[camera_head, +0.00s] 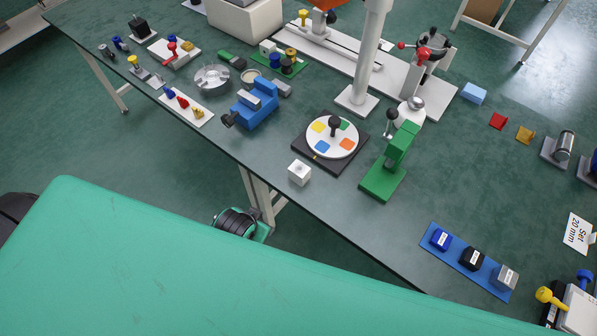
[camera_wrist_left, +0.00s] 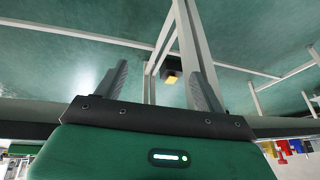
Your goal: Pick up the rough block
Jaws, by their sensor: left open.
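A blue tray (camera_head: 457,261) lies near the front edge of the workbench at the lower right in the head view. It holds a blue block (camera_head: 440,239), a black block (camera_head: 471,259) and a grey block (camera_head: 505,278), each with a small white label. The labels are too small to read, so I cannot tell which block is the rough one. My left gripper (camera_wrist_left: 160,68) shows in its wrist view with its two dark fingers apart and nothing between them. It does not show in the head view. My right gripper is in neither view.
A green stand (camera_head: 390,165), a round dial (camera_head: 332,136) and a white cube (camera_head: 299,172) stand left of the tray. A white card (camera_head: 579,234) and a yellow-handled tool (camera_head: 549,296) are to its right. Bare bench lies behind the tray.

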